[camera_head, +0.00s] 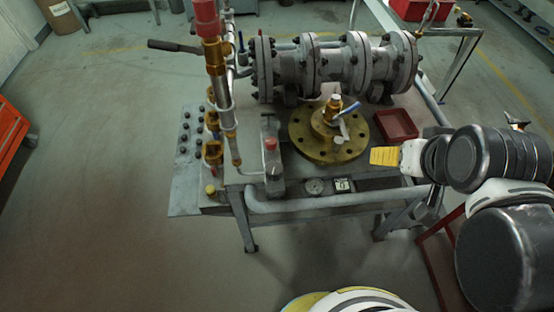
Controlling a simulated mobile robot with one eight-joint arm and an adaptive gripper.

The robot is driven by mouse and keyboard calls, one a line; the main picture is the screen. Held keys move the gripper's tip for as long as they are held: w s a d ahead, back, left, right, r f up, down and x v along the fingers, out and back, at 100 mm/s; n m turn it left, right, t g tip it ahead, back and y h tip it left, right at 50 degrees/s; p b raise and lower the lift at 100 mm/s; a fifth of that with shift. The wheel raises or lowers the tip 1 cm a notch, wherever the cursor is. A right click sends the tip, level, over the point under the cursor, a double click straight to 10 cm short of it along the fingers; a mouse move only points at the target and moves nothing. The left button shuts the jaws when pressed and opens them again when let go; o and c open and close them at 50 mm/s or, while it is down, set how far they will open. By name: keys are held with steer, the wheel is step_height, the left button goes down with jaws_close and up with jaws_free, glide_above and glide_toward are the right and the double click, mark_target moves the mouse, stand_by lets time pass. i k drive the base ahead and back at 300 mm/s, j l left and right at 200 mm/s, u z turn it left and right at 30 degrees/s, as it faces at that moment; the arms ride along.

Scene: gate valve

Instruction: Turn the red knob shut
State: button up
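A small red knob (271,144) sits on top of a grey block at the front of the metal workbench (187,190). A larger red cylindrical cap (207,18) tops the upright brass and steel pipe to its left. I cannot tell from this view which of the two the task means. My gripper (383,156) reaches in from the right with its yellow end pointing left, right of the brass flange and apart from both red parts. Its fingers overlap in this view, so their opening is hidden. No object shows in it.
A brass flange (314,151) with a blue-handled valve stands between my gripper and the small red knob. A red tray (397,125) lies behind my gripper. Large grey flanged pipework (332,62) crosses the bench's back. Gauges (315,186) line the front.

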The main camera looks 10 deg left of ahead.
mark_target(271, 143)
steer(key=i+l+u, duration=0.1)
steer(key=u, duration=0.95)
